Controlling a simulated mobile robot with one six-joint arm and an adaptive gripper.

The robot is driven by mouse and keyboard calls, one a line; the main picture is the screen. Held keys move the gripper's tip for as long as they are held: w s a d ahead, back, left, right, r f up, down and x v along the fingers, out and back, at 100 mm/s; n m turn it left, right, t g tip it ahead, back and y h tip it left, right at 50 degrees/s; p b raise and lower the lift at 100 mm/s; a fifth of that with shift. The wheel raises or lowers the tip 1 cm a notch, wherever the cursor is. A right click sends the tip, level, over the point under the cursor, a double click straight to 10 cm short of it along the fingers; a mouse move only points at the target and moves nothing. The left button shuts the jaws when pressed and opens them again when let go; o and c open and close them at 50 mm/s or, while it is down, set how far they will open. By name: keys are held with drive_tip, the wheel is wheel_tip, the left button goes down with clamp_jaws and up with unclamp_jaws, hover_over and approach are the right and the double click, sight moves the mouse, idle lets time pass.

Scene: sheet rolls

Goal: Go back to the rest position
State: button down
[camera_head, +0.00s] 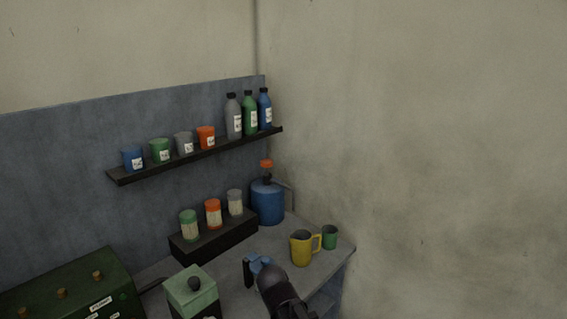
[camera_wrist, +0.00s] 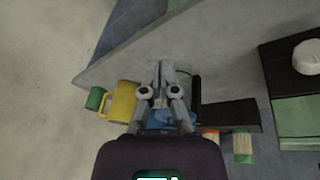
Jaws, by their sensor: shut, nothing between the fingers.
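My gripper (camera_wrist: 160,68) shows in the wrist view with its two grey fingers close together at the tips and nothing between them. It is above the grey bench (camera_wrist: 110,72), over its surface. In the head view my dark arm reaches up from the bottom edge over the front of the bench (camera_head: 285,248), and I cannot make out the fingers clearly there. A blue item (camera_wrist: 158,119) is partly hidden behind the fingers in the wrist view.
A yellow jug (camera_head: 302,249) and green cup (camera_head: 330,238) stand at the bench's right end. A blue canister (camera_head: 267,204) is behind. Jars stand on a dark riser (camera_head: 215,243). A wall shelf (camera_head: 190,162) holds cups and bottles. A pale green box (camera_head: 190,289) stands in front.

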drive_tip(key=s+d+m+g, duration=0.1)
drive_tip(key=s+d, duration=0.1)
drive_tip(key=d, duration=0.7)
drive_tip(key=s+d+f+m+g, duration=0.1)
drive_tip(key=s+d+g, duration=0.1)
drive_tip(key=d, duration=0.7)
drive_tip(key=shift+s+d+y, duration=0.2)
drive_tip(key=shift+s+y, duration=0.05)
drive_tip(key=shift+y, duration=0.15)
drive_tip(key=shift+a, duration=0.15)
